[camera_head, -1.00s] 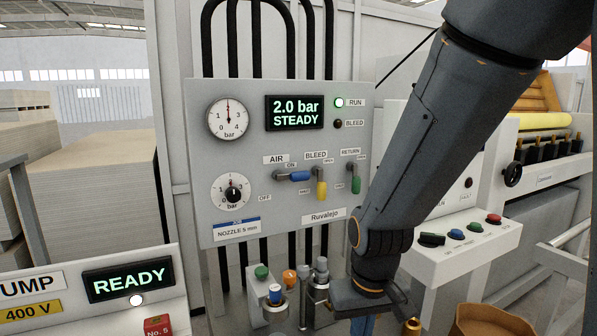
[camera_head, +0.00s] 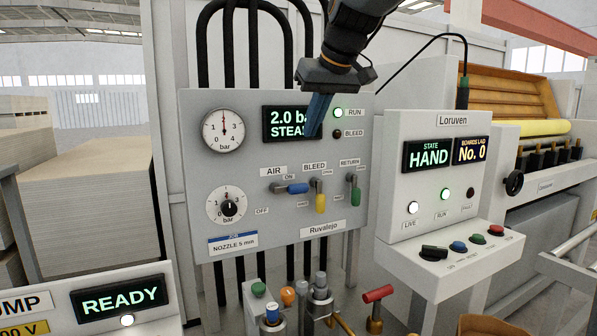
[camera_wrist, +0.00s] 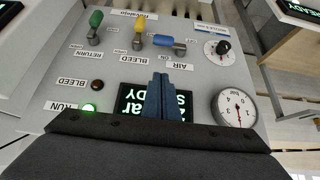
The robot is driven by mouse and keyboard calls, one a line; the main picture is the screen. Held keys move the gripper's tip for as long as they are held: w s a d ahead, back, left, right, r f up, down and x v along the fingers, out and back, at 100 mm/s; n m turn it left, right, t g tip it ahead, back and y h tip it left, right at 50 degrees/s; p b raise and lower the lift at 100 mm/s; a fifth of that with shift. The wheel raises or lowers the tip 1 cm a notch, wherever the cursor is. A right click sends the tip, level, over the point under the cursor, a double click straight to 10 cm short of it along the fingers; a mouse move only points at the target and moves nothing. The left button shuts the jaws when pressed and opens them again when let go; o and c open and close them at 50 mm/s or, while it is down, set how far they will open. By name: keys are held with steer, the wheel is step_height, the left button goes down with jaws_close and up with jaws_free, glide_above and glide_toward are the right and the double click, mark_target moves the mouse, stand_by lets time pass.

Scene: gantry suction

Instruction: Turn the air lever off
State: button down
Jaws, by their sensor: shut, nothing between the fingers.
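The air lever (camera_head: 297,188) has a blue handle and lies horizontal, pointing right towards the ON label, on the grey Ruvalejo panel (camera_head: 240,165). It also shows in the wrist view (camera_wrist: 164,41), which sees the panel upside down. My gripper (camera_head: 317,125) is shut and empty in front of the display (camera_head: 285,124), above and apart from the lever. Its blue fingers, also in the wrist view (camera_wrist: 162,80), cover part of the display text. The OFF label (camera_head: 261,211) is below left of the lever. The display's visible part begins "2.0".
The yellow bleed lever (camera_head: 320,202) and green return lever (camera_head: 354,196) hang down right of the air lever. Two round dials sit at the panel's left. Small valves and a red-handled tap (camera_head: 377,294) stand below. The Loruven console (camera_head: 440,125) is at right.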

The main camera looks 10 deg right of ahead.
steer(key=shift+a+f, duration=0.1)
steer(key=shift+a, duration=0.1)
steer(key=p, duration=0.3)
glide_above(301, 190)
steer(key=f, duration=0.7)
steer(key=shift+w+a+f, duration=0.15)
steer(key=shift+w+f, duration=0.05)
steer(key=shift+f, duration=0.2)
step_height(301, 190, down, 2)
steer(key=shift+s+f+p, duration=0.15)
steer(key=shift+p, duration=0.4)
steer(key=shift+s+f, duration=0.1)
steer(key=shift+f, duration=0.8)
